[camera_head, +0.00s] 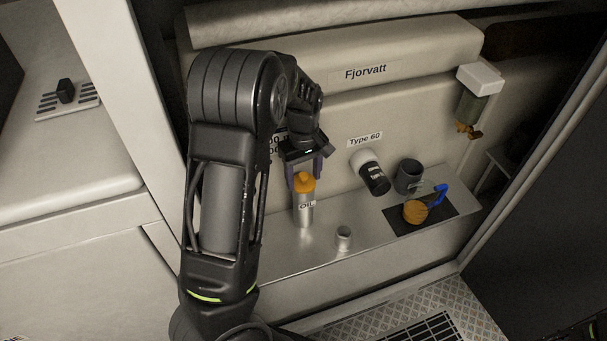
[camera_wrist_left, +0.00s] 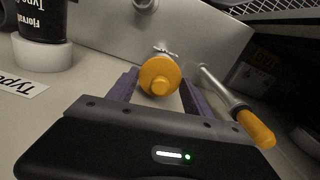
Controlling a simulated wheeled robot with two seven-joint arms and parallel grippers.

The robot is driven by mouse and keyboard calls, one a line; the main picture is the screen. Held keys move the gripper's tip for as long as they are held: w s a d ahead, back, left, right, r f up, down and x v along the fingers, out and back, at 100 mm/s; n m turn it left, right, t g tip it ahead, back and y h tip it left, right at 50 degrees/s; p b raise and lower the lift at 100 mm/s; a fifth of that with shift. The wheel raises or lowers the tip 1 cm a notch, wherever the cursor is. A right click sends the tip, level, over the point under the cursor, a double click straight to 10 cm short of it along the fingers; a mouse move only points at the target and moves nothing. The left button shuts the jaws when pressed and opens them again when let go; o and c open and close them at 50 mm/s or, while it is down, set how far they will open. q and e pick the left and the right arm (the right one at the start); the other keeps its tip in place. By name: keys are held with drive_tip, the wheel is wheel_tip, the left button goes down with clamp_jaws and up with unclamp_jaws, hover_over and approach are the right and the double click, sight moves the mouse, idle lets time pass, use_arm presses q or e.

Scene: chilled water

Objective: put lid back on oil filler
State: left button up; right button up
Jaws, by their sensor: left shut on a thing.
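An orange lid (camera_head: 304,182) with a raised knob is at the top of a silver cylinder labelled OIL (camera_head: 303,213), which stands upright on the metal shelf. My left gripper (camera_head: 304,172) reaches down from above, with its purple fingers shut on the lid. In the left wrist view the orange lid (camera_wrist_left: 159,76) shows between the two fingers (camera_wrist_left: 156,92). The lid looks in line with the cylinder, but I cannot tell whether it is fully seated.
To the right are a short silver neck (camera_head: 344,238), a black filter (camera_head: 374,178), a dark cup (camera_head: 409,176) and an orange round part (camera_head: 415,211) on a black mat (camera_head: 440,222). In the left wrist view, a metal rod with an orange end (camera_wrist_left: 256,128) is close by.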

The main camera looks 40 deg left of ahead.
idle(0.6)
idle(0.3)
use_arm(q)
drive_tip(key=o, duration=1.8)
drive_tip(key=shift+r+p, duration=3.15)
drive_tip(key=shift+r, duration=0.35)
drive_tip(key=shift+c, duration=0.7)
clamp_jaws()
